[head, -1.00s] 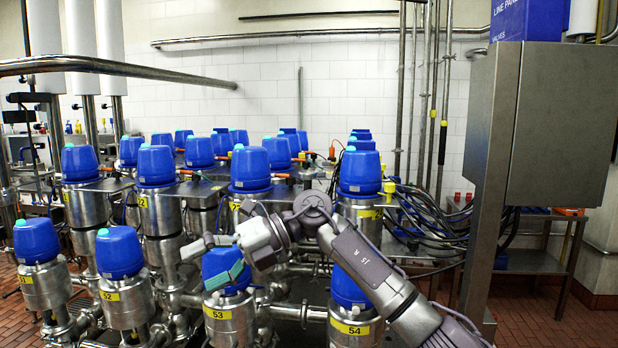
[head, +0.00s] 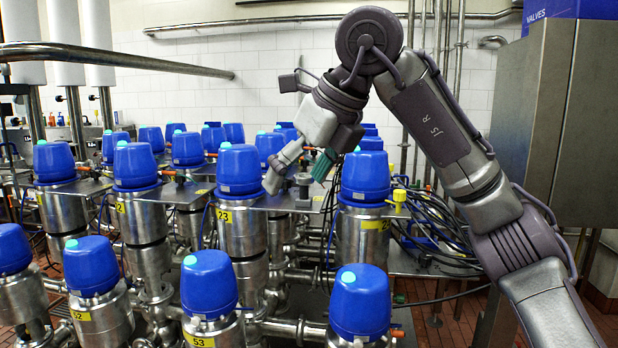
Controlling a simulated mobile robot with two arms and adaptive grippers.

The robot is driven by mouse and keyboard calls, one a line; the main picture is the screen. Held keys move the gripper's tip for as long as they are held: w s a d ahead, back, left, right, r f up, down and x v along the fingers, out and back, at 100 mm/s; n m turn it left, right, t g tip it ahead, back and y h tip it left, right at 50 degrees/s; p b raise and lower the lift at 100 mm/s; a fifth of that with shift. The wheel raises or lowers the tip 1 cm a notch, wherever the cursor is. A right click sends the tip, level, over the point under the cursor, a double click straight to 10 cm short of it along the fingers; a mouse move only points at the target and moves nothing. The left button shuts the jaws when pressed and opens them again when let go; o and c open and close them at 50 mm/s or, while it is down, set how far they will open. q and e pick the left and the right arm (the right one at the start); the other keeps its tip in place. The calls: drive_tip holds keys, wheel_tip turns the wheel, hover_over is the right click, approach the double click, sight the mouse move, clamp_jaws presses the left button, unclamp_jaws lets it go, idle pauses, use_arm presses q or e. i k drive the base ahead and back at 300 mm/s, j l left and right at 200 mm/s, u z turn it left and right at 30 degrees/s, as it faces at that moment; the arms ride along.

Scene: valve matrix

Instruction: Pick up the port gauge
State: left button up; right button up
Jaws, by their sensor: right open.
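My right gripper (head: 298,172) hangs down from the raised right arm, its two fingers spread. One finger is light grey, and the other shows a teal pad. It is over a metal shelf plate between the blue-capped valve labelled 23 (head: 239,172) and the blue-capped valve to its right (head: 365,178). A small dark grey upright piece with a round top (head: 303,186) stands on the plate between or just behind the fingertips; it may be the port gauge, but I cannot tell surely. I cannot tell whether the fingers touch it. My left gripper is out of view.
Several blue-capped steel valves stand in rows, with a front row including valve 53 (head: 209,285) and another (head: 360,302). Black cables (head: 430,235) hang to the right. A steel cabinet (head: 560,120) stands at the right. Pipes run between the valves.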

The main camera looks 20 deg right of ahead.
sight(304, 180)
drive_tip(key=i+l, duration=0.85)
